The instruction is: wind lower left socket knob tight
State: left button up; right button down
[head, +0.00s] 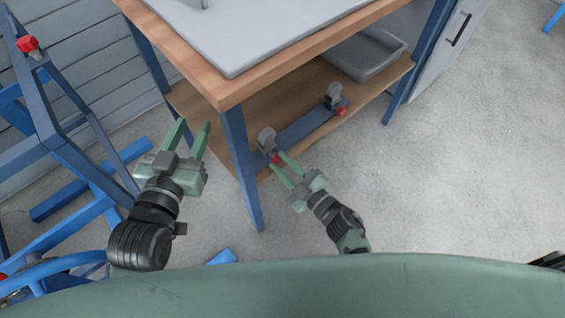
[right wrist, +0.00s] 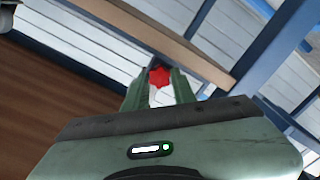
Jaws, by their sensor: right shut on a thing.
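On the lower shelf of the workbench, a blue bar (head: 300,130) carries two grey sockets. The left grey socket (head: 267,140) has a red knob (head: 276,159) on its front side. My right gripper (head: 279,161) has its fingertips at this knob. In the right wrist view the red knob (right wrist: 159,76) sits between the fingertips, and the gripper is shut on it. The right grey socket (head: 333,95) has its own red knob (head: 341,111). My left gripper (head: 194,127) is open and empty, left of the front bench leg.
The bench leg (head: 241,170) stands between my two grippers. A grey bin (head: 366,55) sits further back on the wooden shelf (head: 205,118). A blue frame (head: 45,130) with a red knob (head: 27,44) is at the left. The floor at right is clear.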

pick_arm(q)
jog(key=shift+r, duration=0.25)
pick_arm(e)
jog(key=shift+n, duration=0.6)
pick_arm(q)
jog(key=shift+d+r, duration=0.1)
pick_arm(e)
jog(key=c, duration=1.1)
grip_release()
jog(key=shift+c, duration=0.2)
pick_arm(q)
jog(key=shift+d, duration=0.1)
jog(key=shift+w, duration=0.1)
pick_arm(e)
jog(key=shift+s+f, duration=0.1)
